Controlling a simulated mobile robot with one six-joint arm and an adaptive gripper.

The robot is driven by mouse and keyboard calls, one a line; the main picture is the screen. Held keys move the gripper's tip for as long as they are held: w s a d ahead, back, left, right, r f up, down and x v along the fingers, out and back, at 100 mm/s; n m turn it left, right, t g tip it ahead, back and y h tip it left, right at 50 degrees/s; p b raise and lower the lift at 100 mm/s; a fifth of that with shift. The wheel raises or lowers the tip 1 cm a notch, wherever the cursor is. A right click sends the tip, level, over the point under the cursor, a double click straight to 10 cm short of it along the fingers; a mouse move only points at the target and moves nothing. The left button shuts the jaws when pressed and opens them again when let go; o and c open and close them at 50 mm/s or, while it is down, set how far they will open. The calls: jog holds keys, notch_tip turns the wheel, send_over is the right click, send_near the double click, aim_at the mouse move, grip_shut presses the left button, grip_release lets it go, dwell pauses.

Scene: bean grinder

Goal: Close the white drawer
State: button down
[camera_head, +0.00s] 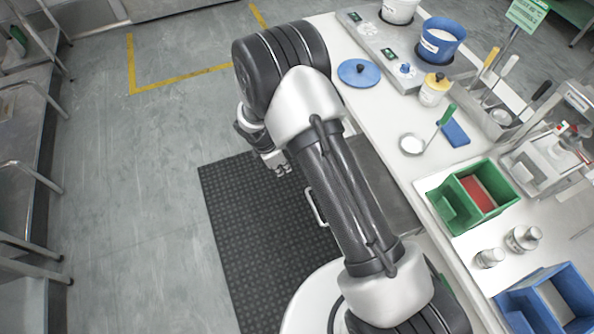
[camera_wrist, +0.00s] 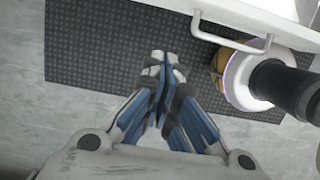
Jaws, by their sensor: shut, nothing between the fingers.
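The white drawer (camera_wrist: 214,9) shows at the top edge of the wrist view, with a pale bar handle (camera_wrist: 233,46) on its front. In the head view the handle (camera_head: 316,208) sticks out left of my forearm, and my arm hides much of the drawer. A grey recessed area right of the arm looks like the drawer's inside, jutting from the counter. My gripper (camera_head: 282,169) is shut and empty, above the floor beyond the handle. In the wrist view my gripper (camera_wrist: 166,62) is left of and below the handle, apart from it.
The white counter (camera_head: 400,122) carries a green bin (camera_head: 447,205), a blue bin (camera_head: 517,312), a blue lid (camera_head: 359,72) and a blue container (camera_head: 440,40). A dark mat (camera_head: 240,230) lies below. The floor to the left is clear.

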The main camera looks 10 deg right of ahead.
jog(key=w+d+f+b, duration=0.1)
jog(key=d+f+b, duration=0.3)
jog(key=f, duration=0.5)
jog(key=shift+w+d+f, duration=0.25)
jog(key=shift+w+d, duration=0.05)
jog(key=shift+d, duration=0.8)
jog(key=shift+d, duration=0.1)
jog(key=w+d, duration=0.2)
jog(key=d, duration=0.6)
jog(key=w+d, duration=0.2)
jog(key=d, duration=0.5)
jog(key=w+d+p, duration=0.1)
jog(key=w+d, duration=0.1)
jog(key=d, duration=0.6)
jog(key=shift+w+d, duration=0.2)
jog(key=shift+d, duration=0.3)
jog(key=shift+w, duration=0.1)
